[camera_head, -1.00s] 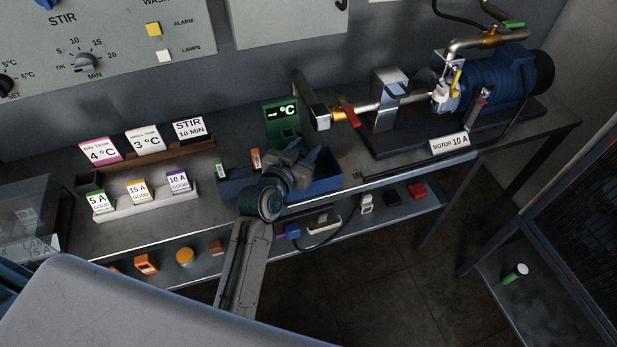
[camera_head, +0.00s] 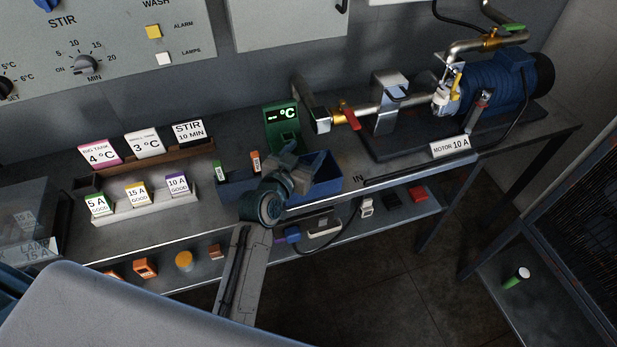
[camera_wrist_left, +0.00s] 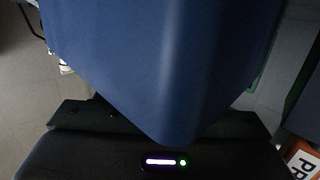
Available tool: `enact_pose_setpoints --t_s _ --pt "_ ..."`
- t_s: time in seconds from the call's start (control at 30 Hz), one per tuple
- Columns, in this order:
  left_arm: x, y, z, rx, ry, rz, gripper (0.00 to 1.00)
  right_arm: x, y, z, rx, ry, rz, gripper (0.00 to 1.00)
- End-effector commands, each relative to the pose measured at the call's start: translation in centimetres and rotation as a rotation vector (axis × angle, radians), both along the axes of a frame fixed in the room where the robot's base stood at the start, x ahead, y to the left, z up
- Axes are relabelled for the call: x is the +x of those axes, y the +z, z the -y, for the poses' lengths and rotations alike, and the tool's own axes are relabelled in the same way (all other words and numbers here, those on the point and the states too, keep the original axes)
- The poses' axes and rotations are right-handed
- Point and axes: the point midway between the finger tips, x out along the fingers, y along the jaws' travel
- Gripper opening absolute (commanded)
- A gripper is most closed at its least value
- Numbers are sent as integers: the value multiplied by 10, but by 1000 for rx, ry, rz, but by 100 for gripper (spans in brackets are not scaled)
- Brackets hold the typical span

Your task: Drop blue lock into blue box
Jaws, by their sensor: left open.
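The blue box (camera_head: 326,181) is an open-topped bin on the bench, below the green °C display. My left gripper (camera_head: 303,168) is over the box, covering its middle, and it is open. In the left wrist view a large plain blue surface (camera_wrist_left: 160,60) fills the area in front of the gripper; I cannot tell for certain whether it is the box wall or a lock held close. A small blue item (camera_head: 292,234) lies on the lower shelf beneath the box; it is too small to identify as the blue lock. My right gripper is not in view.
An orange tag (camera_head: 255,162) and a green tag (camera_head: 220,171) stand at the box's left. The green display (camera_head: 283,127) and a pipe with a red valve handle (camera_head: 349,118) are behind it. Label holders (camera_head: 150,203) stand left; the motor (camera_head: 495,85) is right.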

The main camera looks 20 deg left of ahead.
Motion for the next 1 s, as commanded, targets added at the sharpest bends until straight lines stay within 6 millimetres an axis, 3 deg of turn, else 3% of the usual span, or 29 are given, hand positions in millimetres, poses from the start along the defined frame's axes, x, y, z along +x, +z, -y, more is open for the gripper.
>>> enact_pose_setpoints --t_s 0.23,0.4,0.6,1.0 --pt "-33 3 -6 1 1 -2 62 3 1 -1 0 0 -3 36" --pt "-67 8 -13 0 1 -1 62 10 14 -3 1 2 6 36" --pt "-96 13 -19 0 0 -1 62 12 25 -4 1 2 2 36" --pt "-104 16 -20 0 0 0 62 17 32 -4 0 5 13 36"
